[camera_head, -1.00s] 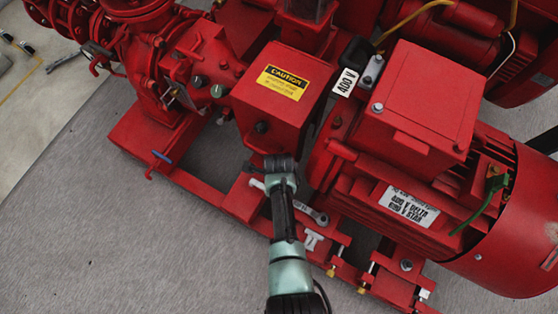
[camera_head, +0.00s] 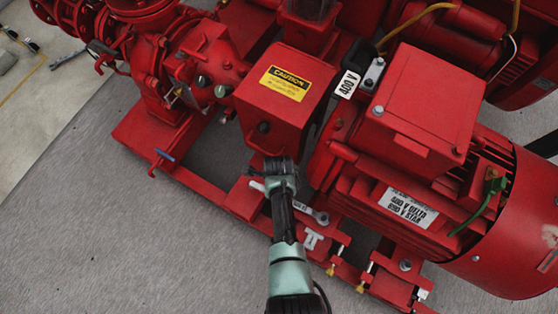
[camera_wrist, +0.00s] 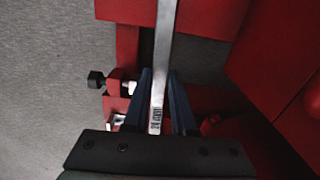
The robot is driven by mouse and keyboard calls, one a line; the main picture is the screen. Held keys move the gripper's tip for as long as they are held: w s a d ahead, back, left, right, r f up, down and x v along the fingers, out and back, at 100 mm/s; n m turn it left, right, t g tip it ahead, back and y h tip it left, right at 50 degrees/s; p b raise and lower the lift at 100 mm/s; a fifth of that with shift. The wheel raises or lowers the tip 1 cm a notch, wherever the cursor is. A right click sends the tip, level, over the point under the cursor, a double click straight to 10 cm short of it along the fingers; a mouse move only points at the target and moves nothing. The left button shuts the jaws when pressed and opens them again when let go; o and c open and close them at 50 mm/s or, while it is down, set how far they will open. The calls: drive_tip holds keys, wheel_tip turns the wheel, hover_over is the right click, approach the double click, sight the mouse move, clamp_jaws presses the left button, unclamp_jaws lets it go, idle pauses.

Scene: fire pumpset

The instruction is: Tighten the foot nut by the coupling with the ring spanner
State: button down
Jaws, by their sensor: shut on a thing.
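The ring spanner (camera_head: 302,208) lies low beside the motor's coupling end, its pale shank passing under my gripper (camera_head: 279,186). Its ring end is to the right by the motor foot, and a short piece shows to the left. In the wrist view the steel shank (camera_wrist: 164,45) runs up out of the picture from between the two dark blue fingers of my gripper (camera_wrist: 159,76), which are shut on it. The foot nut by the coupling is not clearly visible; I cannot tell whether the ring is seated on it.
The red coupling guard (camera_head: 281,100) with a caution label stands just behind my gripper. The red motor (camera_head: 420,185) is to the right. A white T-shaped piece (camera_head: 312,238) lies near the ring end. Another foot bolt (camera_head: 405,265) is farther right. The grey floor at front left is clear.

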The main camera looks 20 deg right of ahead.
drive_tip(key=shift+r+p, duration=2.3)
drive_tip(key=shift+r, duration=0.15)
